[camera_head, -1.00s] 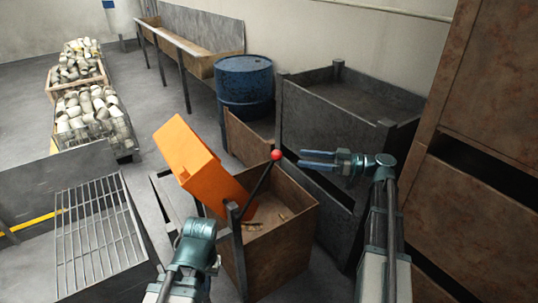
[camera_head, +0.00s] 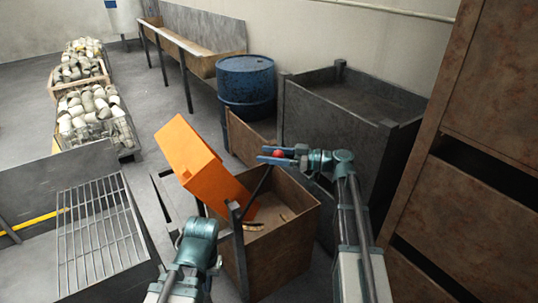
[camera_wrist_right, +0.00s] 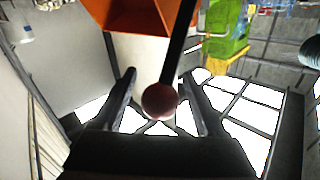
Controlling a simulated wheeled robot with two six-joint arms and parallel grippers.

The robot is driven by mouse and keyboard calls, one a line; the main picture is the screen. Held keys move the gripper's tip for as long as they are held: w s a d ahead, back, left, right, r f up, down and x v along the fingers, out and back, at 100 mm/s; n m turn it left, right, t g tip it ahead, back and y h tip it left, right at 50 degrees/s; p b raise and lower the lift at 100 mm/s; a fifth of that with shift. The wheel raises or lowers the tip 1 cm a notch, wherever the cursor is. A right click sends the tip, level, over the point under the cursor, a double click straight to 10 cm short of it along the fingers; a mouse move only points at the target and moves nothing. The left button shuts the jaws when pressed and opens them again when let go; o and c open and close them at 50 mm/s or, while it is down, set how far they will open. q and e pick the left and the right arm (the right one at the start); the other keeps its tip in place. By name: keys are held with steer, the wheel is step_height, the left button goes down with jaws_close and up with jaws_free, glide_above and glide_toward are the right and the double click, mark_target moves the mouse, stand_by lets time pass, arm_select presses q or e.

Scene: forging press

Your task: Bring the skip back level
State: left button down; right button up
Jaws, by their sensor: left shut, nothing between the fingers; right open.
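The orange skip (camera_head: 190,158) is tilted, its lower end over a brown bin (camera_head: 285,255). A dark lever with a red ball knob (camera_head: 279,154) rises from beside the skip. My right gripper (camera_head: 273,154) is open at the knob. In the right wrist view the red knob (camera_wrist_right: 159,101) sits between the two open fingers (camera_wrist_right: 161,100), and the skip (camera_wrist_right: 130,15) shows at the top. My left arm's wrist (camera_head: 197,240) is low in front of the skip; its fingertips are hidden in the head view.
A blue drum (camera_head: 246,85) and a large dark metal bin (camera_head: 335,115) stand behind the brown bin. A slatted grate (camera_head: 95,230) lies at the left. Crates of pale parts (camera_head: 95,115) stand further back. A rusty brown panel (camera_head: 480,180) rises at the right.

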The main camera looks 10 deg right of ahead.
jaws_close()
stand_by(0.3)
stand_by(1.1)
